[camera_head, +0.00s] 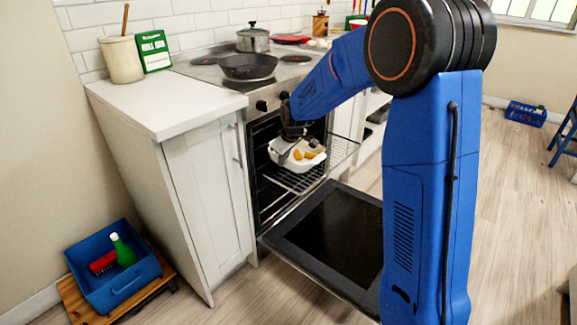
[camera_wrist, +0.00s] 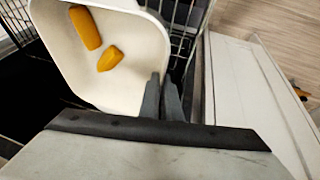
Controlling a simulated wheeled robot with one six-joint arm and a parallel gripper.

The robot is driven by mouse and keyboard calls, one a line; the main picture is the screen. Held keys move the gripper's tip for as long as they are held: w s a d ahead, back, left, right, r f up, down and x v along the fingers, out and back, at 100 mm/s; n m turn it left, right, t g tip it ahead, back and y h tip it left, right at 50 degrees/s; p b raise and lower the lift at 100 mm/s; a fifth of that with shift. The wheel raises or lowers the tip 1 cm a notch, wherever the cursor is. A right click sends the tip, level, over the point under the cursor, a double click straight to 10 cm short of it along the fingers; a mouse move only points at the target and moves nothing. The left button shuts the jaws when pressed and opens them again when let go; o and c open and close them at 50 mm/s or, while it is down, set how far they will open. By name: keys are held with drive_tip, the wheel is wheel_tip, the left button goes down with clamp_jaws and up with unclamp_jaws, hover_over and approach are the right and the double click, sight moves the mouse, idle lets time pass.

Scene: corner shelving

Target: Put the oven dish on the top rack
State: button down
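The oven dish (camera_head: 309,163) is white and holds orange pieces of food. It is at the mouth of the open oven, over a pulled-out wire rack (camera_head: 294,181). Whether the dish rests on the rack or is just above it, I cannot tell. The oven door (camera_head: 330,232) is folded down. The oven's inside is dark and partly hidden.
A white cabinet and counter (camera_head: 150,95) stand left of the oven. A pan (camera_head: 248,66) and a pot (camera_head: 253,39) are on the stovetop above. A blue bin (camera_head: 115,280) stands on a low wooden platform at the lower left.

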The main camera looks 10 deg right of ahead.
drive_tip(key=w, duration=0.3)
drive_tip(key=w+a, duration=0.1)
drive_tip(key=w, duration=0.2)
drive_tip(key=w+a, duration=0.1)
drive_tip(key=w, duration=0.2)
drive_tip(key=shift+w+a+r, duration=0.1)
drive_tip(key=shift+w, duration=0.3)
drive_tip(key=shift+f, duration=1.75)
drive_tip(key=shift+s, duration=0.1)
drive_tip(key=c, duration=2)
unclamp_jaws()
drive_tip(key=shift+f, duration=0.2)
